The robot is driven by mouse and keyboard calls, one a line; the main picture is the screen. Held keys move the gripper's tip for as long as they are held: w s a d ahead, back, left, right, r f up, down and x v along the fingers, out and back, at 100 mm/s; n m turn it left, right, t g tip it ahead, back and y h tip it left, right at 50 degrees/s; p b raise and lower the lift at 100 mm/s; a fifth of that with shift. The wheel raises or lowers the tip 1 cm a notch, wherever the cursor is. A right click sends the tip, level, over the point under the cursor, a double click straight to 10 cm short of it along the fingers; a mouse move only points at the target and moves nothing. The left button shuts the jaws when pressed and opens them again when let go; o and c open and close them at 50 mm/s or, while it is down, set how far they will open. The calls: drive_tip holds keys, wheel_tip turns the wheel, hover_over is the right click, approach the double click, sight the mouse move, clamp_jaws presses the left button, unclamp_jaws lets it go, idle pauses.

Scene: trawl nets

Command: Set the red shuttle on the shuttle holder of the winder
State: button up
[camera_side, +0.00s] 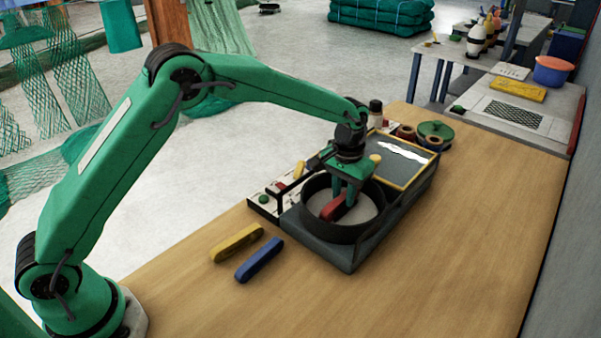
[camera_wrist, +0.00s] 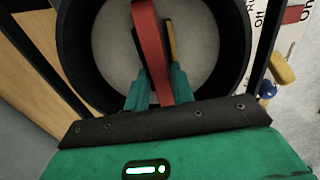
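The winder (camera_side: 345,258) is a grey base bearing a round pan with a tall dark rim (camera_side: 312,225) and a pale floor (camera_side: 366,207). My gripper (camera_side: 343,203) points down into this pan, near its middle left. The red shuttle (camera_side: 335,208) is between its fingers, low inside the rim. In the wrist view the red shuttle (camera_wrist: 150,45) runs lengthwise between the green fingers, which look closed on it. Its lower end is partly hidden by my gripper body. I cannot tell whether the shuttle touches the pan floor, and no separate shuttle holder is clearly visible.
A yellow shuttle (camera_side: 236,243) and a blue shuttle (camera_side: 259,259) lie on the wooden table left of the winder. A yellow-framed dark panel (camera_side: 385,170) and brown spools (camera_side: 407,133) are farther back. The table's right side is clear.

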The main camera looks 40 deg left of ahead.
drive_tip(key=o, duration=0.3)
drive_tip(key=shift+r, duration=3.95)
